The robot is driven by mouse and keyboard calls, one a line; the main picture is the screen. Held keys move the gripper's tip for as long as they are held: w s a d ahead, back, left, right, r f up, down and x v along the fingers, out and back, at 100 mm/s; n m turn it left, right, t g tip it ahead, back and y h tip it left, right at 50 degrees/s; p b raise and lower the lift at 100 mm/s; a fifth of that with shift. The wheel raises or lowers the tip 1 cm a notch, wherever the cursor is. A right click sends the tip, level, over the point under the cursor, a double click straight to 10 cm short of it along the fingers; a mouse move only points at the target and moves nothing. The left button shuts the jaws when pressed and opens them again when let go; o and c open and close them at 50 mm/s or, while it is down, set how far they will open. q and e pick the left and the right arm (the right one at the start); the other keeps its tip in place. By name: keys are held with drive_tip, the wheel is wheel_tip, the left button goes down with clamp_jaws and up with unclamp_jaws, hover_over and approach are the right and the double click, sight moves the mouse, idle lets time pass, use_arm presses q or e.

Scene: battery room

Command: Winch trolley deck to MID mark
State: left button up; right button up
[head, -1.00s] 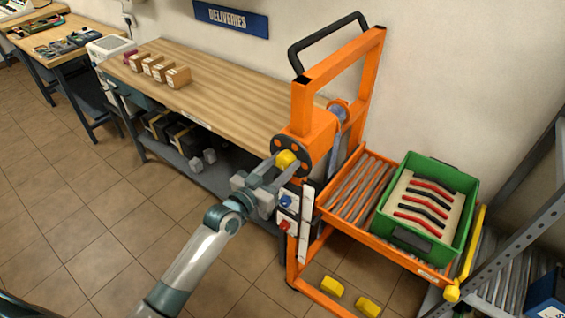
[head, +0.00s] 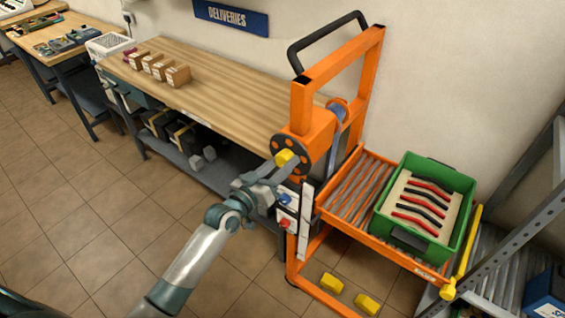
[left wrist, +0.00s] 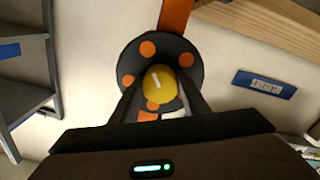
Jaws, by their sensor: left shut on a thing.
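The orange trolley (head: 299,104) stands in the middle right, with a roller deck (head: 355,188) bearing a green crate (head: 461,203). The crate holds several black and red handled parts on a pale insert. A dark round winch wheel (head: 291,147) with orange spots sits on the trolley's left side; it also fills the middle of the left wrist view (left wrist: 191,73). My left gripper (head: 278,164) is shut on the wheel's yellow knob (head: 284,158), which shows between the fingers in the left wrist view (left wrist: 160,86). A white scale strip (head: 305,226) is on the post below. My right gripper is not in view.
A wooden workbench (head: 225,82) with several small boxes (head: 158,67) runs along the wall behind the trolley. A grey rack (head: 528,183) stands close at the right, near a yellow bar (head: 462,251). Open tiled floor lies at the front left.

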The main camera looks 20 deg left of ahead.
use_arm(q)
drive_tip(key=o, duration=1.1)
drive_tip(key=shift+c, duration=0.2)
drive_tip(key=shift+s+a+f, duration=0.1)
drive_tip(key=shift+s+a, duration=0.1)
drive_tip(key=shift+s, duration=0.3)
drive_tip(key=b+v, duration=0.5)
drive_tip(key=v, duration=1.1)
drive_tip(key=shift+s+b, duration=0.2)
drive_tip(key=shift+b, duration=0.1)
